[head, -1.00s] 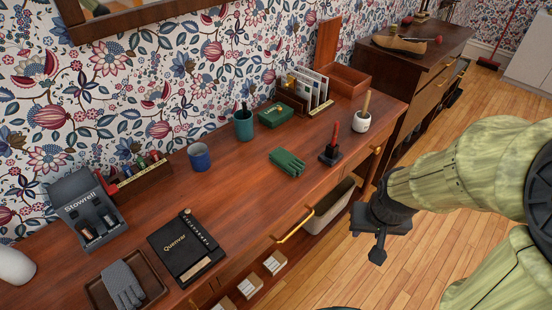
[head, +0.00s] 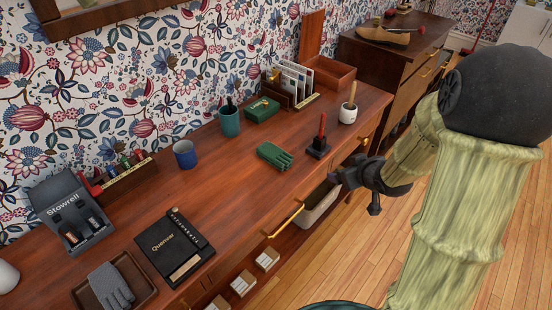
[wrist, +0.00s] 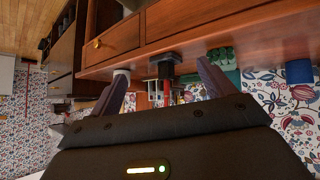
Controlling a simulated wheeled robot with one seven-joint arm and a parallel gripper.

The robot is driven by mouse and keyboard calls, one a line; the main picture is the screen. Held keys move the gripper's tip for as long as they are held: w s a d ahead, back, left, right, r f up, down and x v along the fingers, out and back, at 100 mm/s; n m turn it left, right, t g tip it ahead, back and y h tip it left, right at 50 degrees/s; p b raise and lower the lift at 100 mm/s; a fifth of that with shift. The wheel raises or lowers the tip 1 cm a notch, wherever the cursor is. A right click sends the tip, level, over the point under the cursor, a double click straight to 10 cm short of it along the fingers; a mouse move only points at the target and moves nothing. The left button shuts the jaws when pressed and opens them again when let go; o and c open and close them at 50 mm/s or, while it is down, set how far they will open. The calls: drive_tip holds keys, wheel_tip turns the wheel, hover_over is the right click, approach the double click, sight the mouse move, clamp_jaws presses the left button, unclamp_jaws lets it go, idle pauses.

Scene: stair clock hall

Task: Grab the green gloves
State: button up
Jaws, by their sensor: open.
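The green gloves (head: 273,156) lie flat as a small stack on the wooden console top (head: 235,185), near its front edge. My gripper (head: 353,190) is open and empty, in front of the console and to the right of the gloves, apart from them. In the wrist view, which is upside down, the two fingers (wrist: 163,78) spread apart with nothing between them touching. The green gloves show there just beyond the right finger (wrist: 221,58), partly covered by it.
A red-handled item on a dark base (head: 319,146) stands right of the gloves, close to my gripper. A white pot (head: 347,114), teal cup (head: 229,123), blue cup (head: 185,154) and green box (head: 262,109) stand nearby. Grey gloves (head: 110,286) lie in a tray at lower left.

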drive_tip(key=shift+w+a+f+n+y+b, duration=0.2)
drive_tip(key=shift+a+n+y, duration=0.65)
drive_tip(key=shift+y, duration=0.6)
drive_tip(key=shift+w+a+f+n+y+b, duration=0.1)
drive_tip(key=shift+a+f+n+y, duration=0.1)
drive_tip(key=shift+a+n+y, duration=0.8)
drive_tip(key=shift+w+a+f+n+y+b, duration=0.2)
drive_tip(key=shift+a+n+y, duration=0.25)
drive_tip(key=shift+a+y, duration=1.05)
drive_tip(key=shift+d+y, duration=0.4)
drive_tip(key=shift+y, duration=0.05)
approach(279, 155)
drive_tip(key=x, duration=0.4)
drive_tip(key=shift+w+f, duration=0.15)
drive_tip(key=shift+w, duration=0.25)
drive_tip(key=shift+a, duration=0.1)
drive_tip(key=x, duration=0.5)
drive_tip(key=shift+s+a, duration=0.15)
drive_tip(key=shift+a, duration=0.1)
